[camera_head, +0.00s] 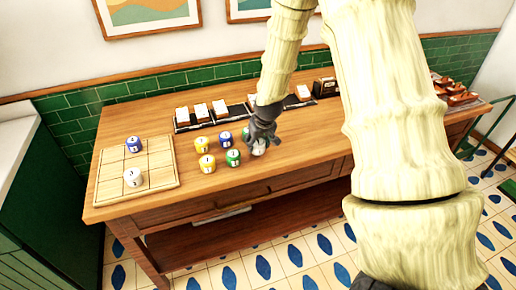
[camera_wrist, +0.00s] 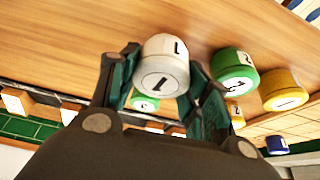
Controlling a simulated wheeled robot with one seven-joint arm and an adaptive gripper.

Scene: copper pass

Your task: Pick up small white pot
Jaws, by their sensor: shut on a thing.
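A small white pot (camera_wrist: 163,72) marked with a 1 sits between the two fingers of my gripper in the wrist view. My gripper (camera_head: 262,136) is shut on this white pot (camera_head: 259,149), low over the wooden table in the head view. The fingers hide part of the pot, and I cannot tell whether its base touches the table. Another white pot (camera_head: 132,177) stands on the square board at the left.
Close left of my gripper stand a green pot (camera_head: 233,158), yellow pots (camera_head: 207,163) and a blue pot (camera_head: 225,138). The gridded board (camera_head: 160,172) also holds a blue pot (camera_head: 133,144). Dark trays with white-topped blocks (camera_head: 200,111) line the table's back.

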